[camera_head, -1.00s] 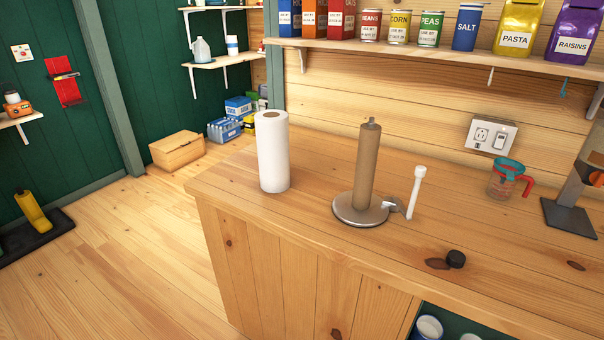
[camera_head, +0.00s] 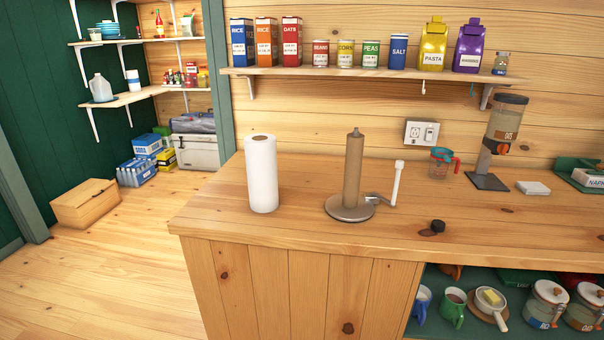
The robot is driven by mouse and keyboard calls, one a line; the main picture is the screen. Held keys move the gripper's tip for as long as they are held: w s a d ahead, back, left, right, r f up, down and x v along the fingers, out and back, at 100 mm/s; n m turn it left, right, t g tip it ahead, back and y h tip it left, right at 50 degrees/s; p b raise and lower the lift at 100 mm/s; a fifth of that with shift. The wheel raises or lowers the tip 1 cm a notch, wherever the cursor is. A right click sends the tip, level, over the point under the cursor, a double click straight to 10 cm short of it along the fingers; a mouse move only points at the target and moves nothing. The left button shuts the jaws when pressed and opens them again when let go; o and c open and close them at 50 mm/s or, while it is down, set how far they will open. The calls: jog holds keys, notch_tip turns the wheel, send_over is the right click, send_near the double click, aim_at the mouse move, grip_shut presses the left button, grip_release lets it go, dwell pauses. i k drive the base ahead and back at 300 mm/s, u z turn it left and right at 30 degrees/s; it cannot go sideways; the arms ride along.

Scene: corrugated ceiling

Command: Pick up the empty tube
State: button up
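The empty tube (camera_head: 353,172) is a brown cardboard cylinder. It stands upright on a paper towel holder with a round metal base (camera_head: 350,208) and a white-tipped side arm (camera_head: 397,182). The holder is on the wooden counter (camera_head: 300,223). A full white paper towel roll (camera_head: 262,176) stands upright to its left, apart from it. My gripper is not in view.
A shelf (camera_head: 370,74) with boxes and cans runs above the counter. A measuring cup (camera_head: 441,162) and a dispenser (camera_head: 500,135) stand at the back right. Mugs and jars fill the cubby below. The floor (camera_head: 110,270) at left is clear, with a wooden box (camera_head: 86,204).

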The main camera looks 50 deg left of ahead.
aim_at(353, 164)
jog(key=u, duration=1.9)
jog(key=i, duration=1)
jog(key=z, duration=0.05)
